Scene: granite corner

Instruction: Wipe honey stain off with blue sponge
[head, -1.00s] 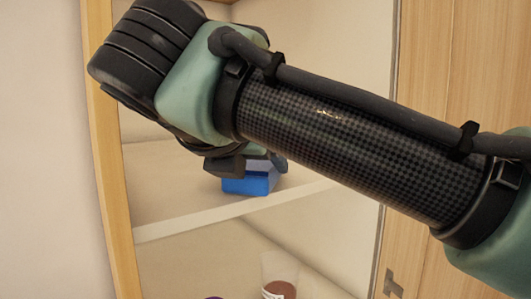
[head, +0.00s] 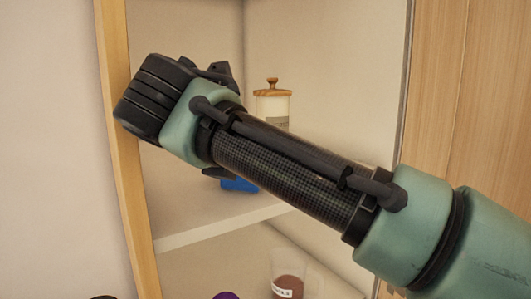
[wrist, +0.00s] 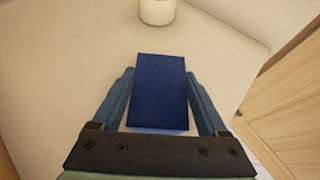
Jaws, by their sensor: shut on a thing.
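The blue sponge (wrist: 160,90) is a dark blue block between the two fingers of my gripper (wrist: 161,98) in the wrist view. My gripper is shut on it. In the head view a small part of the blue sponge (head: 239,185) shows below my arm, just above the shelf board; the gripper itself is mostly hidden behind my arm. I cannot tell whether the sponge touches the shelf. No honey stain shows in either view.
A white jar with a wooden lid (head: 273,103) stands at the back of the shelf (head: 215,233); its base also shows in the wrist view (wrist: 157,10). A glass with brown contents (head: 289,278) and a purple thing (head: 226,296) are below. A wooden panel (head: 465,90) is at right.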

